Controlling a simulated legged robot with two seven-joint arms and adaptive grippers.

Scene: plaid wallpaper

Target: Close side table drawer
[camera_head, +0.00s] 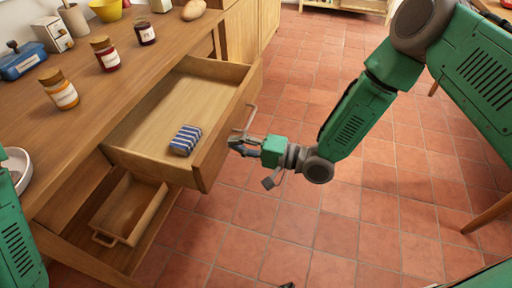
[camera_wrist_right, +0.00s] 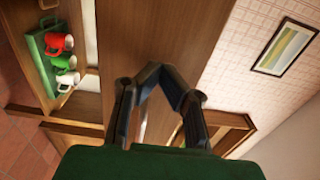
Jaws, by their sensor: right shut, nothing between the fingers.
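The side table drawer (camera_head: 150,112) is pulled well out of the wooden side table (camera_head: 88,88) in the head view. A blue and white striped item (camera_head: 185,140) lies inside it. My right gripper (camera_head: 234,146) is shut and empty at the drawer's outer front, by its metal handle (camera_head: 247,120). I cannot tell whether it touches the front. In the right wrist view, the shut fingers (camera_wrist_right: 154,72) appear before a wooden panel (camera_wrist_right: 150,28). Only part of my left arm shows at the left edge of the head view; its gripper is out of view.
Several jars, including an orange one (camera_head: 59,89), stand on the tabletop with a blue box (camera_head: 22,62). A wooden tray (camera_head: 130,208) sits on the shelf below the drawer. The tiled floor (camera_head: 300,220) beside the table is mostly clear.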

